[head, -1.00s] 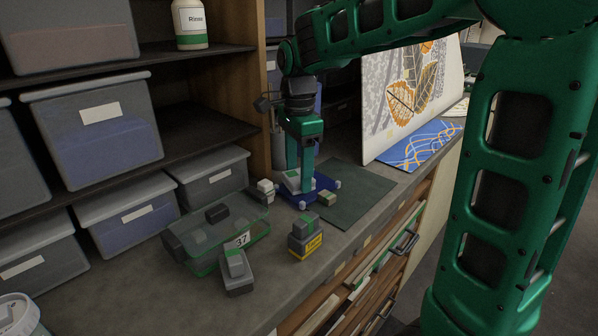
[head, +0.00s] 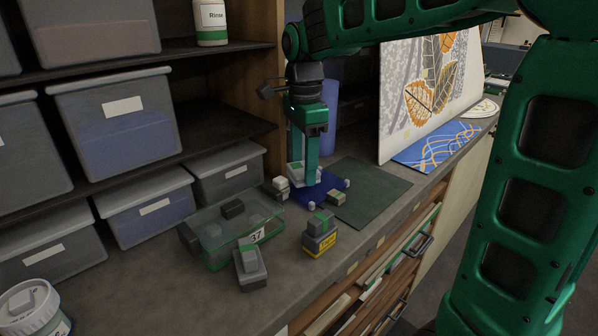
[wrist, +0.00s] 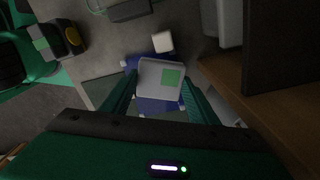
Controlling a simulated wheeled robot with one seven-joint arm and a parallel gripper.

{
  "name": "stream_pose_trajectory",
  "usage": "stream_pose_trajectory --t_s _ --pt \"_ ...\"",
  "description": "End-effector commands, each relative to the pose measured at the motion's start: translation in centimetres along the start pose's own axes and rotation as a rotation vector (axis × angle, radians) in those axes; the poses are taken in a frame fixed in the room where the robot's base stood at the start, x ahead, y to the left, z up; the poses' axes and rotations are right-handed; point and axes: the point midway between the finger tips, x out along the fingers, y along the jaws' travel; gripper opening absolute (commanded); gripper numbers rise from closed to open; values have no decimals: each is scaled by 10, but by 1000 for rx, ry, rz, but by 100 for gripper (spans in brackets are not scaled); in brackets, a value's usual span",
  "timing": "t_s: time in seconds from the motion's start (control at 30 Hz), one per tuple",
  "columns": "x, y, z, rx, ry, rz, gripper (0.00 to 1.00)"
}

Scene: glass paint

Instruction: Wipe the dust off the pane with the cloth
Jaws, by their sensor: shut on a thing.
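My gripper (head: 304,165) points down and is shut on a pale grey block with a green square (wrist: 160,77). The block sits on a flat blue piece (head: 328,186) with small white corners, which looks like the cloth; it also shows under the block in the wrist view (wrist: 155,105). The blue piece lies at the far left edge of a dark green mat (head: 370,193). I cannot tell whether this is the pane, and I see no clear dust.
A small pale block (head: 336,197) is on the mat beside the blue piece. Lidded bins (head: 150,210) line the left. A leaf-patterned panel (head: 425,95) stands behind at right.

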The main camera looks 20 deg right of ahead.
Motion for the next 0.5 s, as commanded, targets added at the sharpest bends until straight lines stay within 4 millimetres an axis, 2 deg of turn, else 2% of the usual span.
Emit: stream_pose_trajectory --t_s 0.3,0.5 --pt "-28 -1 0 0 0 -3 30" --pt "-38 0 0 0 0 -2 30"
